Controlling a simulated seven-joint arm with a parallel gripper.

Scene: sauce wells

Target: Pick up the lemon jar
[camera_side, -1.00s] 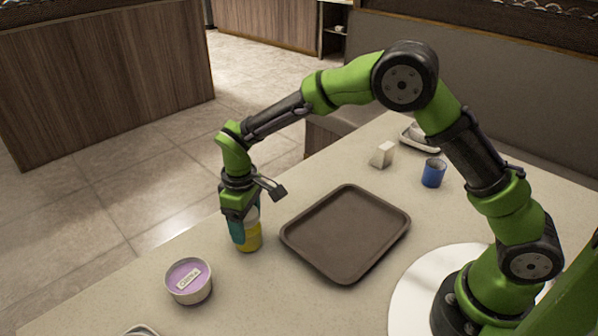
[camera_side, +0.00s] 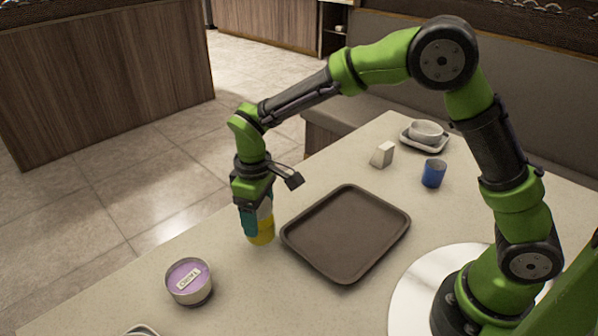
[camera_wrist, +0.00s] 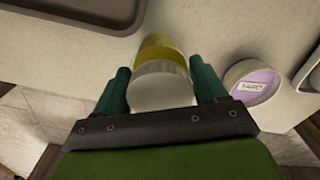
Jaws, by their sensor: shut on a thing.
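The lemon jar (camera_side: 262,233) is yellow with a pale lid, near the left edge of the brown tray. My gripper (camera_side: 256,222) points down with its teal fingers on either side of the jar, shut on it. The jar looks slightly tilted and seems to be just off the table, though the gap is hard to make out. In the wrist view the jar (camera_wrist: 161,50) sits between the two fingers, its pale lid toward the camera and the yellow body beyond. The fingers hide part of the jar in the side view.
An empty brown tray (camera_side: 345,275) lies right of the jar. A tub with a purple labelled top (camera_side: 189,279) stands to the lower left. A blue cup (camera_side: 433,174), a white block (camera_side: 382,155) and a white bowl (camera_side: 426,131) are farther back. The table edge runs close behind the jar.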

